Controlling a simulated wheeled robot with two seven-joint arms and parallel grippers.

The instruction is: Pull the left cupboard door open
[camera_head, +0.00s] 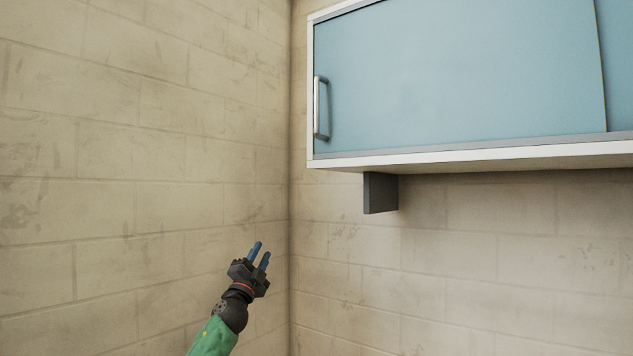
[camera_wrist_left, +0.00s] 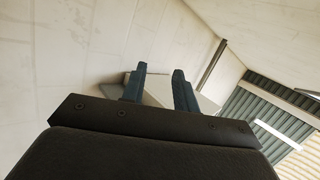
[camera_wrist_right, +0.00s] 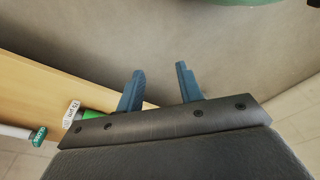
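The left cupboard door (camera_head: 450,75) is a flat pale blue panel in a white-framed wall cupboard. Its left edge meets the frame. A vertical silver bar handle (camera_head: 318,107) sits near that edge. My left gripper (camera_head: 261,250) is below and left of the handle, clear of the cupboard, its two blue fingers apart and nothing between them. It also shows open in the left wrist view (camera_wrist_left: 159,70). My right gripper (camera_wrist_right: 160,70) shows only in its own wrist view, with fingers apart and empty.
A second blue panel (camera_head: 618,60) is at the cupboard's right. A dark bracket (camera_head: 380,193) hangs below the cupboard. Block walls meet in a corner left of it. A wooden surface (camera_wrist_right: 40,90) with labelled rolls (camera_wrist_right: 75,113) is beside my right gripper.

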